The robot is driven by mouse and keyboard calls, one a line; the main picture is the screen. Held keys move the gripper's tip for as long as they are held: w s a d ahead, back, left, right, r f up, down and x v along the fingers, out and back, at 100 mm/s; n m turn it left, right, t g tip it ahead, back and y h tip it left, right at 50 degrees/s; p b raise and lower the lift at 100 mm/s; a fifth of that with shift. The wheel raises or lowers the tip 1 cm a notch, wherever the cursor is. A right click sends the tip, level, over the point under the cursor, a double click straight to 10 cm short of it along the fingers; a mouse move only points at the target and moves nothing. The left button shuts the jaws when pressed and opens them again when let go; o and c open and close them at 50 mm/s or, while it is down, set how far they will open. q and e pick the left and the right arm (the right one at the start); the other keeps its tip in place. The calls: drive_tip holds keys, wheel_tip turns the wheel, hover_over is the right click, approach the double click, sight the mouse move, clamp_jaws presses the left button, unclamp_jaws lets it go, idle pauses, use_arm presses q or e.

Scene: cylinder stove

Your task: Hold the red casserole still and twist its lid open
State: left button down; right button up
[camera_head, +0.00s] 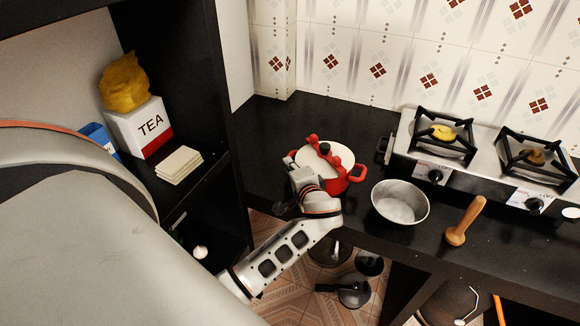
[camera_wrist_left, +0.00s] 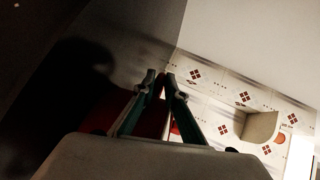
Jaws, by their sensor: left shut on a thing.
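The red casserole (camera_head: 341,182) stands on the black counter in the head view. Its pale lid (camera_head: 337,158) with a dark knob (camera_head: 325,148) sits on top, and a red handle (camera_head: 357,173) sticks out at the right. My left gripper (camera_head: 297,166) is at the casserole's left side, shut on it. The exact grip is hidden by the gripper body. In the left wrist view the fingers (camera_wrist_left: 161,86) are close together with red casserole surface (camera_wrist_left: 151,118) behind and between them. My right gripper is in neither view.
The gas stove (camera_head: 480,165) is further right. A dark shelf at left holds a TEA box (camera_head: 140,128). Counter behind the casserole is clear.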

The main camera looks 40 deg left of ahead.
use_arm(q)
drive_tip(key=c, duration=2)
unclamp_jaws()
drive_tip(key=shift+r, duration=0.1)
drive_tip(key=v, duration=1.2)
